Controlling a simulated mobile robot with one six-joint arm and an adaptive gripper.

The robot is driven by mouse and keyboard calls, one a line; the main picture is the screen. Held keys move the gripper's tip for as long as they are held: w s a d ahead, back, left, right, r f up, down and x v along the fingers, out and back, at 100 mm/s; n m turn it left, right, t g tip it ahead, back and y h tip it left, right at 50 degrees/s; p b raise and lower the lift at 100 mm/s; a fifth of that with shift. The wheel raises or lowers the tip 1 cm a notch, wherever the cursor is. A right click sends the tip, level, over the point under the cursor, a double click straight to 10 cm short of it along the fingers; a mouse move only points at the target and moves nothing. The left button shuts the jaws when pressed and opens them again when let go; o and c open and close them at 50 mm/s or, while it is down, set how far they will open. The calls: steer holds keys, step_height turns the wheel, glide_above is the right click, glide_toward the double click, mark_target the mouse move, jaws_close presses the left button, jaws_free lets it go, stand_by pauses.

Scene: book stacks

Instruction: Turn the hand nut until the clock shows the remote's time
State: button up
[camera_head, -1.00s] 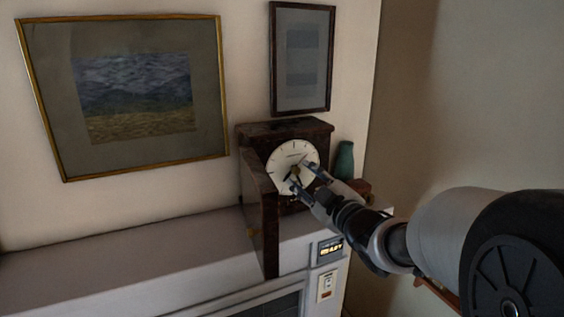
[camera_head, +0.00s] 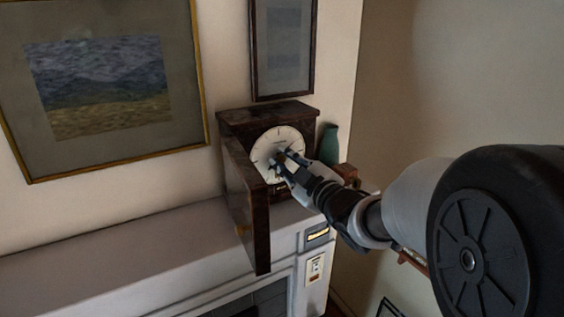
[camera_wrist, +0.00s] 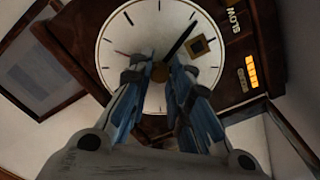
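The clock (camera_head: 264,141) has a white round dial in a dark wooden case, its door (camera_head: 246,205) swung open. In the wrist view its dial (camera_wrist: 120,30) shows a black hand (camera_wrist: 182,38) pointing up and right and a thin reddish hand at left. The round brass hand nut (camera_wrist: 160,72) is at the dial's centre. My gripper (camera_head: 281,156) is at the dial; in the wrist view its fingertips (camera_wrist: 160,68) are closed against both sides of the nut. The fingers hide the lower dial. No remote can be made out for certain.
A lit orange display (camera_wrist: 251,71) and "SLOW" lettering show beside the dial. A small lit panel (camera_head: 317,235) sits on the mantel front, its figures unreadable. A green vase (camera_head: 329,145) stands right of the clock. The mantel (camera_head: 120,245) is clear at left.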

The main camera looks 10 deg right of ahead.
jaws_close()
steer(key=shift+m+b, duration=0.4)
steer(key=shift+b, duration=0.05)
steer(key=o, duration=0.5)
jaws_free()
steer(key=shift+o, duration=0.2)
steer(key=v, duration=1.2)
